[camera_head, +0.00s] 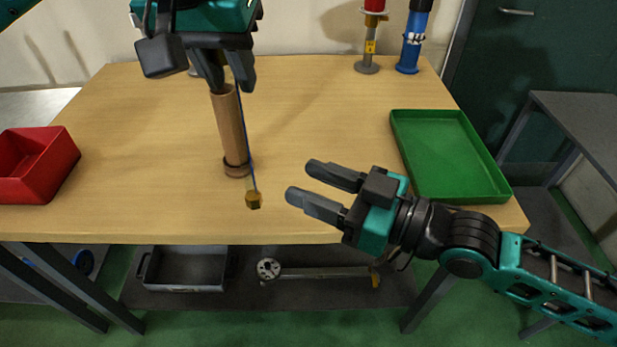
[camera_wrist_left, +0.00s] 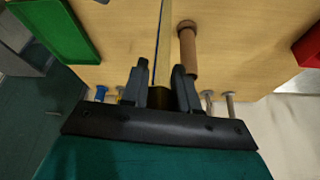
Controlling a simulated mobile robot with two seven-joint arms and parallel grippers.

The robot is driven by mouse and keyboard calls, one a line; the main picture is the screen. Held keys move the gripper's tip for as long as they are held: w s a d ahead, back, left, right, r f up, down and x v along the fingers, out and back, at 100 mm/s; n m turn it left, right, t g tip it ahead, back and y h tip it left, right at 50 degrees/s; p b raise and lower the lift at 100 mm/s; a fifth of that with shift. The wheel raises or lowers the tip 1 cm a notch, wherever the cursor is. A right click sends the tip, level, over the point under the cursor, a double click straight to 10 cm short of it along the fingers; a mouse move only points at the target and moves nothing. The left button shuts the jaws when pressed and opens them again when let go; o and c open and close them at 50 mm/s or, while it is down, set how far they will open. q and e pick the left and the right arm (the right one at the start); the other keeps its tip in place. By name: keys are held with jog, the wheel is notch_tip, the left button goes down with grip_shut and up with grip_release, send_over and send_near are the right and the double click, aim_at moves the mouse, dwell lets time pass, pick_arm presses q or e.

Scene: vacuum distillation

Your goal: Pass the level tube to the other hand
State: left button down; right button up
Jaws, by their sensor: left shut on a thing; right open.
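The level tube (camera_head: 246,143) is a thin, pale rod with a blue line along it and a brass fitting at its lower end. My left gripper (camera_head: 229,84) is shut on its upper part and holds it hanging, slightly tilted, above the table.
A brown cylinder (camera_head: 230,125) on a round base stands right beside the tube. A red box (camera_head: 38,165) is at left, a green tray (camera_head: 450,155) at right. A red-topped stand (camera_head: 369,45) and blue cylinder (camera_head: 413,42) stand at the back. The table's middle right is clear.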

aim_at(251, 161)
jog(key=x, duration=1.2)
grip_shut()
pick_arm(q)
jog(key=c, duration=0.8)
grip_release()
